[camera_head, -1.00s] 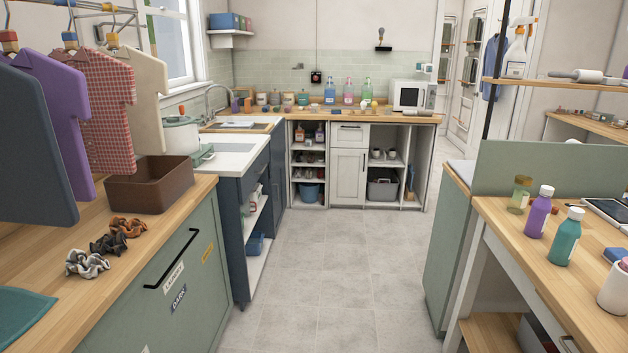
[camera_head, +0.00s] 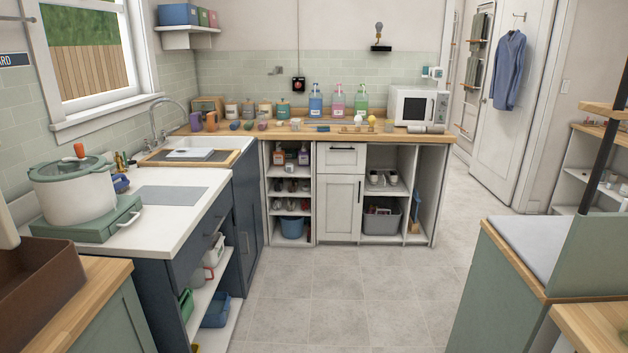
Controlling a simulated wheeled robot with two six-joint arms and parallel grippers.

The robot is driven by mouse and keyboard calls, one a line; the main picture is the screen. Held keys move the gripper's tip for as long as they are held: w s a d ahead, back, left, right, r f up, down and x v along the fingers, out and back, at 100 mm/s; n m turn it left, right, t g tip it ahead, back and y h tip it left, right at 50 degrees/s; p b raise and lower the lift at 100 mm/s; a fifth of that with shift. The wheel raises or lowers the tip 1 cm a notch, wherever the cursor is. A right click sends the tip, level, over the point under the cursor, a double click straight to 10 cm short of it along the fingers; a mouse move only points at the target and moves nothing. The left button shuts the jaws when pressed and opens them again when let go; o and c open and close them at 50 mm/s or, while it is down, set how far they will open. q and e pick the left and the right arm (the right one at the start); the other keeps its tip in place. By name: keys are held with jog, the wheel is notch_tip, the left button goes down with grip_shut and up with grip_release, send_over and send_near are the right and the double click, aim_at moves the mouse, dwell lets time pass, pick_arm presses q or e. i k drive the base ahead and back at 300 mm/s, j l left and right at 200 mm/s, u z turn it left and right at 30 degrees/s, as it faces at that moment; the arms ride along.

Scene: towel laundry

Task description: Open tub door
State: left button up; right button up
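I cannot make out a tub door in the head view. The closed doors that show are a white cabinet door (camera_head: 339,209) under the back counter, with a dark handle on its right side, and the dark blue cabinet front (camera_head: 246,205) below the sink. A white drawer (camera_head: 341,156) above the white door is shut. Neither of my grippers is in view.
Open grey tiled floor (camera_head: 345,295) lies ahead between the counters. A white pot (camera_head: 75,190) stands on the left counter, beyond a brown box (camera_head: 38,300). A green cabinet (camera_head: 495,290) stands at the right. A microwave (camera_head: 418,106) sits on the back counter.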

aim_at(253, 243)
jog(key=i+z, duration=0.15)
jog(key=i, duration=1.8)
